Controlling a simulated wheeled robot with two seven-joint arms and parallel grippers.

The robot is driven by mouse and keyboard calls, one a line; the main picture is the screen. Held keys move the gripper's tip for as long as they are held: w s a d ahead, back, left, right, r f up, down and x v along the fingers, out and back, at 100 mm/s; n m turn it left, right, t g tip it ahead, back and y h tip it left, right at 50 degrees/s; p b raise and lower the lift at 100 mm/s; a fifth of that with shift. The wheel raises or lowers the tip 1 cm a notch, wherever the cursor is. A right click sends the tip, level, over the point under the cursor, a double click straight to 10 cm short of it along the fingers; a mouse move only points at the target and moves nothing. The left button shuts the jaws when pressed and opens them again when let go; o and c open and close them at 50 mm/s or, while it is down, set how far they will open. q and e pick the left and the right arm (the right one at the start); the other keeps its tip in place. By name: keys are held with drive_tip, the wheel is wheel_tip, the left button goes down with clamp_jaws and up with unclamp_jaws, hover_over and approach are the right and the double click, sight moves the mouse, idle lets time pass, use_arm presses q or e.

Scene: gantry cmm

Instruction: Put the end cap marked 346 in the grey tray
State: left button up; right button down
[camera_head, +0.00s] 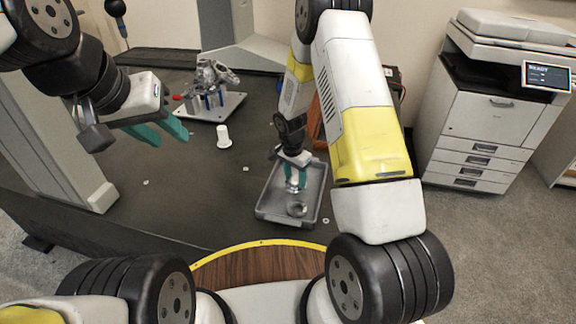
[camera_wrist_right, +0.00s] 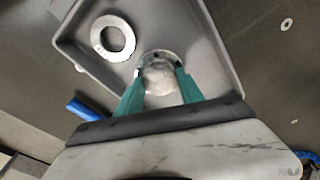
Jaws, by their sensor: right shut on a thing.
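The grey tray (camera_head: 272,202) lies on the dark table in the head view and fills the upper middle of the right wrist view (camera_wrist_right: 203,42). My right gripper (camera_head: 295,187) points down over the tray, its teal fingers shut on a round metal part (camera_wrist_right: 158,80). I cannot tell whether that part touches the tray floor. A metal ring (camera_wrist_right: 112,39) lies flat in the tray beside it; it also shows in the head view (camera_head: 297,209). No 346 marking is readable. My left gripper (camera_head: 172,140) is open and empty above the table at the left.
A white cylindrical piece (camera_head: 223,138) stands on the table left of the tray. Behind it, a grey metal casting (camera_head: 212,77) sits on a fixture plate (camera_head: 207,108). Small white discs lie scattered about. A printer (camera_head: 490,105) stands at the right. The table's front left is mostly clear.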

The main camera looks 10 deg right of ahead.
sight(294, 179)
drive_tip(key=shift+w+f, duration=0.2)
drive_tip(key=shift+w, duration=0.25)
drive_tip(key=shift+f, duration=1.6)
drive_tip(key=shift+f, duration=0.1)
drive_tip(key=c, duration=0.7)
unclamp_jaws()
drive_tip(key=shift+c, duration=0.2)
